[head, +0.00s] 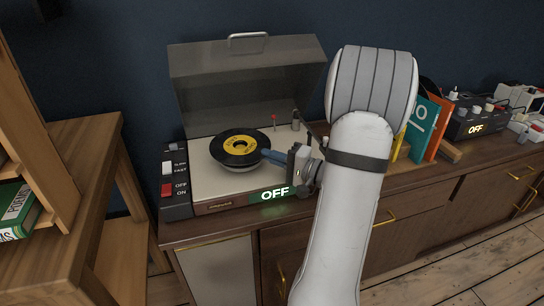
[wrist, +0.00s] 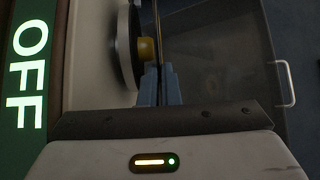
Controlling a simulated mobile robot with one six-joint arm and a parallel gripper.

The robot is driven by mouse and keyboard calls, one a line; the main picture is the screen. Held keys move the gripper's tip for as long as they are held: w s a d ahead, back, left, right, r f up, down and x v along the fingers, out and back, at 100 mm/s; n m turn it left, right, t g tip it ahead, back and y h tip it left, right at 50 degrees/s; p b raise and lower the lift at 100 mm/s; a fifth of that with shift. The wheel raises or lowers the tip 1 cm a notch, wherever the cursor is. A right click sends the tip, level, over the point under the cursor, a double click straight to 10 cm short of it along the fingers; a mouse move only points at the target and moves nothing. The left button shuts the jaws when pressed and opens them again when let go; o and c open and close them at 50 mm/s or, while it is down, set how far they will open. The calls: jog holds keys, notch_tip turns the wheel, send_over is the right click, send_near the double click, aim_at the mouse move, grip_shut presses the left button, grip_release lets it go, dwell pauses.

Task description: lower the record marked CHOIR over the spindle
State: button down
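A black record (head: 226,152) with a yellow label is level above the platter of the open record player (head: 208,184). I cannot read its label. My gripper (head: 268,155) is shut on the record's near right rim. In the wrist view the record (wrist: 157,22) shows edge-on as a thin line between the blue fingertips (wrist: 159,80). The platter (wrist: 125,45) stands apart from it, with a gap between. An amber hub (wrist: 147,48) rises from the platter toward the record. Whether it lines up with the hole, I cannot tell; the record hides the spindle in the head view.
The raised smoky lid (head: 245,85) stands behind the platter. A red-tipped post (head: 275,120) and the tonearm post (head: 295,120) are at the back right. The switch panel (head: 175,180) is at the left, and a lit OFF sign (head: 275,193) is in front.

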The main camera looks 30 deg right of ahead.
jog(key=f, duration=0.2)
jog(key=shift+s+a+f, duration=0.15)
jog(key=shift+s+f, duration=0.05)
jog(key=shift+f, duration=0.2)
jog(key=c, duration=1.6)
grip_release()
jog(key=shift+s, duration=0.1)
jog(key=s+d, duration=0.1)
jog(key=s+d+r, duration=0.1)
jog(key=s, duration=0.1)
jog(key=s+d, duration=0.1)
jog(key=s, duration=0.1)
jog(key=shift+s+d+r+p, duration=0.2)
jog(key=shift+d+r+p, duration=0.05)
jog(key=shift+d+p, duration=0.15)
jog(key=shift+s+d+r, duration=0.1)
jog(key=shift+s+r, duration=0.3)
jog(key=shift+s, duration=0.1)
jog(key=shift+r, duration=0.1)
